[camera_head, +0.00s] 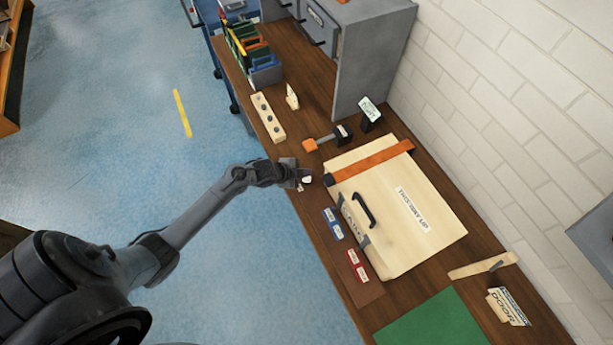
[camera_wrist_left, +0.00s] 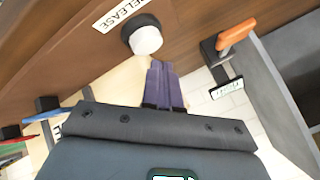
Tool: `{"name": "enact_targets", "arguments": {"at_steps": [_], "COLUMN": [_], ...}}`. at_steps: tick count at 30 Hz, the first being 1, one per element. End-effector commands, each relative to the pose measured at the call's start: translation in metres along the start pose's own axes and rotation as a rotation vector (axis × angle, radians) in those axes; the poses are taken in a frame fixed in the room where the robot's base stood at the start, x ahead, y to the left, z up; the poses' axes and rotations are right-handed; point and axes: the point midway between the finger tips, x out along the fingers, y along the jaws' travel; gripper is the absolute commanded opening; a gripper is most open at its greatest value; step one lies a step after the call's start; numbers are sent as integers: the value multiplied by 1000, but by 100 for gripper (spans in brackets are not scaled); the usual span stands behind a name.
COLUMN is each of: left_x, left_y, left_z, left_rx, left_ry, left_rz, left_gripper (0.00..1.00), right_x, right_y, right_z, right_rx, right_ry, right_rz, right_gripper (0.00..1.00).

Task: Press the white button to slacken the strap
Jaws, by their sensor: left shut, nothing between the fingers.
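The white button (camera_wrist_left: 146,40) sits in a round black base (camera_wrist_left: 136,24) on the brown wooden bench, beside a label reading RELEASE (camera_wrist_left: 120,14). It also shows in the head view as a small white spot (camera_head: 306,180) at the bench's near edge, partly hidden by my gripper. My left gripper (camera_head: 300,178) is shut and empty. In the left wrist view its purplish fingers (camera_wrist_left: 160,66) point close beside the button; I cannot tell whether they touch it. The orange strap (camera_head: 372,163) lies across a pale wooden case (camera_head: 410,247). My right gripper is not in view.
An orange-handled lever (camera_head: 322,141) and a small sign (camera_head: 370,111) stand behind the case. A peg block (camera_head: 268,117), a file rack (camera_head: 254,60) and a grey cabinet (camera_head: 372,50) are farther along. Blue and red labels and a green mat (camera_head: 432,322) lie toward the front.

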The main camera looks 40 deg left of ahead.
Motion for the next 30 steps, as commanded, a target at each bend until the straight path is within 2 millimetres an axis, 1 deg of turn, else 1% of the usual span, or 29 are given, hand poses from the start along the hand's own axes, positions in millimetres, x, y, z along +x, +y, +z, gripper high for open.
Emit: {"name": "enact_targets", "arguments": {"at_steps": [20, 30], "left_x": [0, 6], "left_y": [0, 4], "left_z": [0, 4], "left_rx": [0, 0], "left_ry": [0, -1], "left_rz": [0, 0], "left_gripper": [0, 0], "right_x": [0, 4], "right_y": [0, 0], "right_z": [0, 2], "right_rx": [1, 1], "right_ry": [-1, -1], "right_rz": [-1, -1], "right_gripper": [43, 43]}}
